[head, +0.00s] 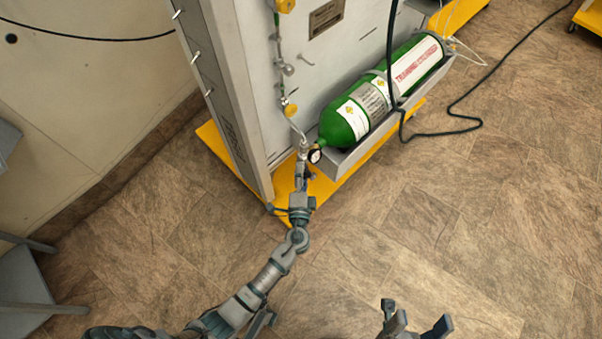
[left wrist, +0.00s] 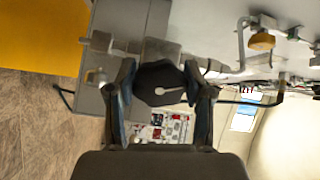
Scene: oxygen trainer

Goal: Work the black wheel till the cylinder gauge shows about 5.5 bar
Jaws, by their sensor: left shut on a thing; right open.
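The black wheel (left wrist: 158,84) sits between the two fingers of my left gripper in the left wrist view. My left gripper (head: 303,167) is shut on it at the neck end of the green cylinder (head: 345,124); in the head view the gripper hides the wheel. The cylinder gauge (head: 315,156) is a small round dial with a black rim and pale face, just right of my left gripper. It is too small for me to read its needle. My right gripper (head: 416,316) is open and empty, low over the floor at the bottom right.
The cylinder lies in a grey tray (head: 352,158) on a yellow base (head: 345,185) beside a grey panel (head: 245,100). Pipes and fittings run down the panel above my left gripper. A black hose (head: 462,115) trails over the floor at right. The front floor is clear.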

